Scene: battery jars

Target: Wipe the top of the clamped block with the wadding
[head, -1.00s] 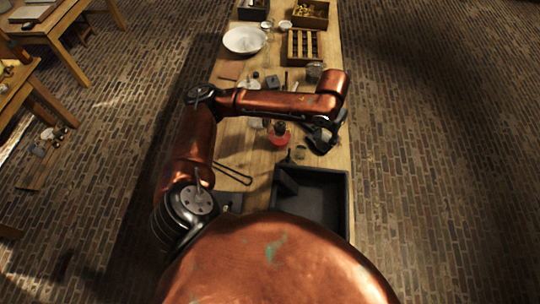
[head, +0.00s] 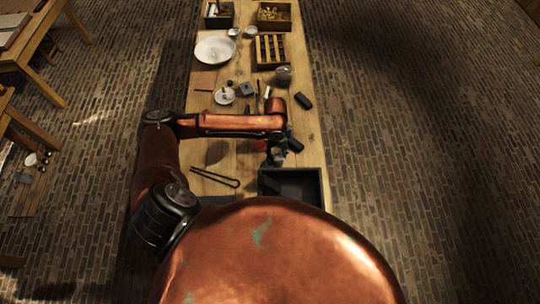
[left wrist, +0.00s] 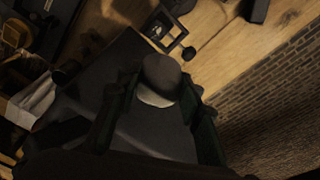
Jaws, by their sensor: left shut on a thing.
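My left gripper (head: 284,147) is over the table, a little beyond the black tray. In the left wrist view its dark green fingers (left wrist: 157,112) are shut on a grey rounded lump with a pale lower edge, which looks like the wadding (left wrist: 160,80). A dark surface lies behind the lump; I cannot tell whether they touch. I cannot make out the clamped block for certain. A small grey block (head: 246,90) stands farther up the table, with no clear clamp. A pale block-like thing (left wrist: 36,98) shows at the left of the wrist view. My right gripper is not in view.
The black tray (head: 321,188) stands at the near end of the wooden table. Black tongs (head: 214,178) lie left of it. A dark oblong thing (head: 303,101) lies near the right edge. A white bowl (head: 215,49), a slotted wooden rack (head: 270,50) and a glass jar (head: 283,75) stand farther off.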

